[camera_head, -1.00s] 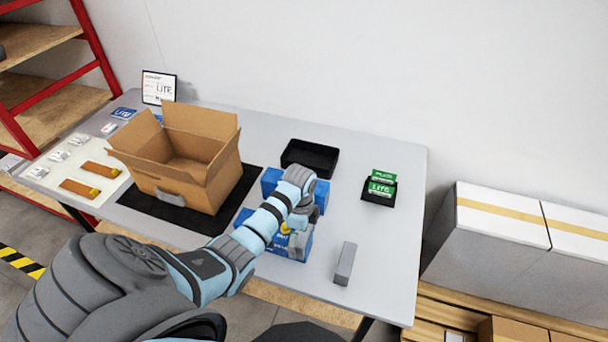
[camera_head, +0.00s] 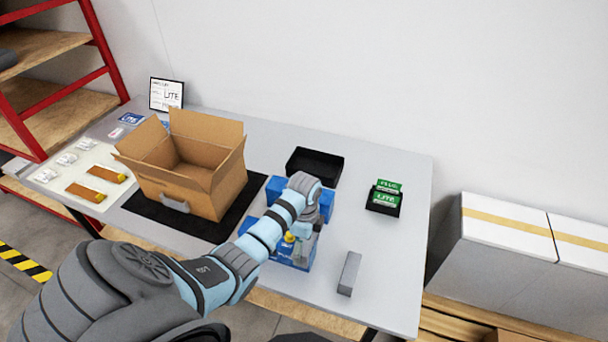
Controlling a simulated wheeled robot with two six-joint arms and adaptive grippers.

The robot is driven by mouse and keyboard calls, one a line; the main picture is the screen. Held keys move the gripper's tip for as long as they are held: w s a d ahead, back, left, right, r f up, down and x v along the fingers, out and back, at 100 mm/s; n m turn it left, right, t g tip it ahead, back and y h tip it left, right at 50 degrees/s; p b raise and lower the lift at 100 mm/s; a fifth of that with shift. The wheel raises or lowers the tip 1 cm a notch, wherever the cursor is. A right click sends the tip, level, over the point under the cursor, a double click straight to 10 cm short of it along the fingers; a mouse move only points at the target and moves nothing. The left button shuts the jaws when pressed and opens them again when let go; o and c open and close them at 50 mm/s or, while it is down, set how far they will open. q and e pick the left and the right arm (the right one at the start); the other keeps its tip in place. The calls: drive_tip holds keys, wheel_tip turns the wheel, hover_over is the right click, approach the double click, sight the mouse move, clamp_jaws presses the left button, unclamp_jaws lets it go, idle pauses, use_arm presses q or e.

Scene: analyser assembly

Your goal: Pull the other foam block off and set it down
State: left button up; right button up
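One grey foam block (camera_head: 349,274) lies on the table to the right of the blue analyser (camera_head: 284,252). The blue analyser stands near the table's front edge, and my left arm covers much of it. My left gripper (camera_head: 303,246) is at the analyser's right front part, pointing down. A grey shape shows at its fingers, but I cannot tell whether it is the other foam block or the fingers themselves. Whether the fingers are closed is too small to see. My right gripper is not in view.
An open cardboard box (camera_head: 190,165) stands on a black mat (camera_head: 158,214) to the left. A black tray (camera_head: 314,166) lies behind the analyser. A small black holder with green cards (camera_head: 385,198) stands to the right. The table around the loose foam block is clear.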

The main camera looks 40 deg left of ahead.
use_arm(q)
drive_tip(key=shift+r, duration=0.25)
drive_tip(key=shift+r, duration=3.5)
